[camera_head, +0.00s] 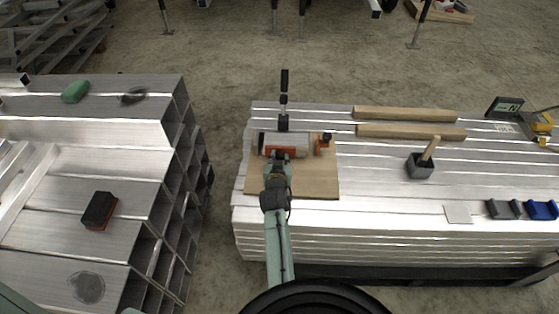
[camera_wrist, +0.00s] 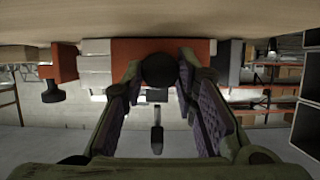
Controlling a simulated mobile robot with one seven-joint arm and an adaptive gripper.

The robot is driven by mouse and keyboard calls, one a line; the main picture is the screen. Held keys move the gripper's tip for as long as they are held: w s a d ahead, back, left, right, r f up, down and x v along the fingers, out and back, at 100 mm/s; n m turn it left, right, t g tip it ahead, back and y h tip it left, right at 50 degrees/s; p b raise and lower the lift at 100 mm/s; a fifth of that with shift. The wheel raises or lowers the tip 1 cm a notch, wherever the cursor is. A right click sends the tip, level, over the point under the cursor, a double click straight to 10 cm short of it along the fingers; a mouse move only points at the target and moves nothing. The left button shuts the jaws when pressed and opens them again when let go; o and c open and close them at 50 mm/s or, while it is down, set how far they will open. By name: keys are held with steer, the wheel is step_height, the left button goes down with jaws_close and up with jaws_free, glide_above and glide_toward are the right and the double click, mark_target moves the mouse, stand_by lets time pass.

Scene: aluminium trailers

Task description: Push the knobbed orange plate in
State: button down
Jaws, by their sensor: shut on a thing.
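The knobbed orange plate (camera_wrist: 120,49) shows in the wrist view as an upright orange face set between pale blocks. Its round black knob (camera_wrist: 160,70) sits between my fingertips. My gripper (camera_head: 279,155) is shut on this knob, at the near side of a metal fixture (camera_head: 268,139) on a wooden board (camera_head: 315,183). In the head view my gripper hides the knob and part of the plate. How far the plate stands out cannot be told.
A smaller orange block (camera_head: 321,144) with a dark knob stands right of the fixture. A black-handled clamp (camera_head: 284,80) rises behind it. The board's near part is bare.

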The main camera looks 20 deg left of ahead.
steer(key=shift+w+a, duration=0.1)
steer(key=shift+w, duration=0.1)
steer(key=c, duration=1.3)
jaws_free()
steer(key=v, duration=1.2)
steer(key=shift+f, duration=0.1)
